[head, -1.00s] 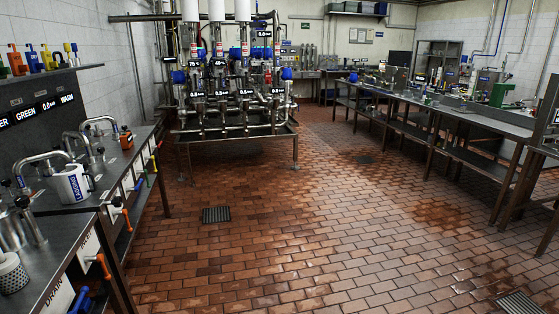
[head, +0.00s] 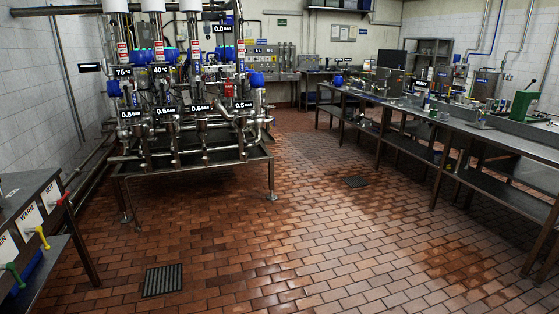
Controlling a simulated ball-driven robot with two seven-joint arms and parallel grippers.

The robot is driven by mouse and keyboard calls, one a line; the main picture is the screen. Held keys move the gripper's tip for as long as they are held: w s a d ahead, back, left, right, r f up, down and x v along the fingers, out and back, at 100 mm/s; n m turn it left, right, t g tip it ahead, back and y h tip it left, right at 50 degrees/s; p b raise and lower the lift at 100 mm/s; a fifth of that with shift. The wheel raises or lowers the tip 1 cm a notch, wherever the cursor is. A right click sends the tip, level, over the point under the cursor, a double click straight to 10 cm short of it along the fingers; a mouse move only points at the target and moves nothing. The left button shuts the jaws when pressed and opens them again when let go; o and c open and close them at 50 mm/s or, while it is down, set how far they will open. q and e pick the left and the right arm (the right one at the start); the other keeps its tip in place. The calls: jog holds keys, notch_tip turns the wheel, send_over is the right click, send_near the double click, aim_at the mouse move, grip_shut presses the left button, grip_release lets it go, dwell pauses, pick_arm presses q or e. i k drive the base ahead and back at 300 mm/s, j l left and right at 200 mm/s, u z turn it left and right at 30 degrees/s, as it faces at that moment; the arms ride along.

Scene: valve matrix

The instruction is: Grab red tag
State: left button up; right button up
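The valve matrix (head: 190,140) stands at the back left, a metal frame of pipes and valves with blue actuators. A small red item (head: 229,90) shows at its right side; it is too small to tell whether it is the red tag. Red-and-white labels (head: 122,52) sit on the upright columns. Neither of my grippers is in view.
A bench (head: 30,220) with red, yellow and green handles stands at the left edge. A long metal bench (head: 450,130) runs along the right. The tiled floor between is clear, with a drain grate (head: 163,280) set in it.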

aim_at(228, 86)
jog(key=i, duration=2.95)
